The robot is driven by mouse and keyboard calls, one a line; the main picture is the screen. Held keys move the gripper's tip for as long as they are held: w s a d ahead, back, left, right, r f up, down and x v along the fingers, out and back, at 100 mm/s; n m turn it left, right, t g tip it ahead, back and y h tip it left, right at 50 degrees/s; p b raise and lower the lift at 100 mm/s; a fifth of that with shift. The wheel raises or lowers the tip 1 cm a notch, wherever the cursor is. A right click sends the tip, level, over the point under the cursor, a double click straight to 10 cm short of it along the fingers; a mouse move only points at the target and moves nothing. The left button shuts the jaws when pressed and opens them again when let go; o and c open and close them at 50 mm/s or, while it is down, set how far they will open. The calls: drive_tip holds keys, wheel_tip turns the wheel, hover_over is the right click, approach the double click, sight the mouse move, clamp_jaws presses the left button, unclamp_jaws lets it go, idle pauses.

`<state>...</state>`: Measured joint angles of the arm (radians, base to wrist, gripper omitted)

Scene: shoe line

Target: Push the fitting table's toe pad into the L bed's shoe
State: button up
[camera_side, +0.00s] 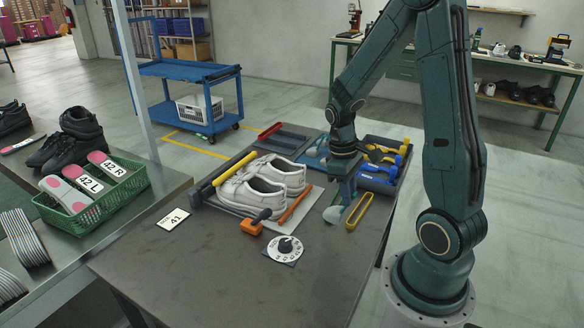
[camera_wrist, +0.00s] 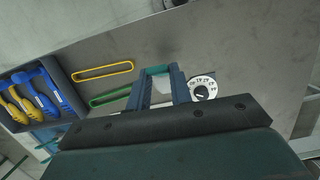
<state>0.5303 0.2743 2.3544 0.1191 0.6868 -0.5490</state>
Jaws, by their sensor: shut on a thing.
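A pair of white lace-up shoes sits side by side on the fitting table's beds, the rear shoe (camera_side: 282,173) and the front shoe (camera_side: 250,192); I cannot tell from any mark which is on the L bed. My gripper (camera_side: 345,188) points down to the right of the shoes, apart from them. It is shut on a pale grey piece, seemingly the toe pad (camera_side: 334,214), just above or at the table top. In the wrist view the fingers (camera_wrist: 161,92) flank a teal and pale piece (camera_wrist: 158,70); its rest is hidden.
A yellow loop (camera_side: 359,211) lies beside my gripper. A tool tray (camera_side: 378,182) stands behind it. A numbered dial (camera_side: 285,248), an orange block (camera_side: 251,226) and a "41" card (camera_side: 173,219) lie near the front. The table's front right is clear. A green basket (camera_side: 95,208) stands left.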

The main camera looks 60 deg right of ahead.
sight(252, 174)
wheel_tip(252, 174, up, 9)
drive_tip(key=w+d, duration=0.2)
drive_tip(key=w, duration=1.1)
drive_tip(key=w+d, duration=0.2)
drive_tip(key=w, duration=1.1)
drive_tip(key=shift+n, duration=0.3)
drive_tip(key=shift+s+a+f, duration=0.1)
drive_tip(key=shift+f, duration=1.2)
drive_tip(key=shift+s+a+f, duration=0.1)
drive_tip(key=shift+f, duration=1.15)
drive_tip(key=shift+f, duration=0.25)
drive_tip(key=shift+w+f, duration=1)
drive_tip(key=shift+f, duration=0.7)
drive_tip(key=shift+w+f, duration=1.05)
drive_tip(key=shift+f, duration=0.6)
drive_tip(key=shift+w+f, duration=1)
drive_tip(key=shift+f, duration=0.7)
